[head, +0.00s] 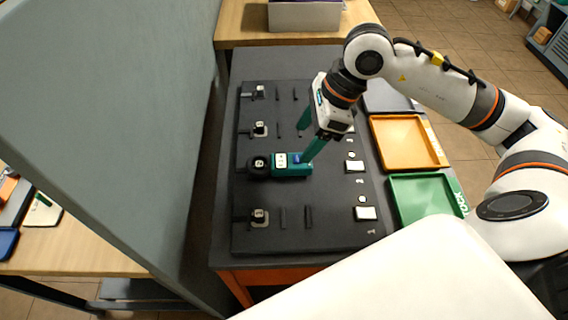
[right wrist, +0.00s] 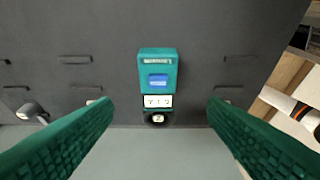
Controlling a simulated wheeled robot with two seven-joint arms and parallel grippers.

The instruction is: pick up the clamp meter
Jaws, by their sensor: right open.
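The clamp meter (head: 291,166) has a teal body with a blue and a white patch and a dark round jaw end at its left. It lies on the dark board (head: 330,235), in the third row from the back. It also shows upright in the middle of the right wrist view (right wrist: 158,68). My right gripper (head: 307,142) is open, with teal fingers at the meter's right part. In the wrist view, the fingers stand wide apart on either side of the meter, touching nothing that I can make out. My left gripper is not in view.
Other rows of the board hold small posts and low dark ridges. An orange tray (head: 404,143) and a green tray (head: 424,198) lie right of the board. A grey partition (head: 110,110) stands close on the left. A grey box (head: 305,16) sits on a wooden table behind.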

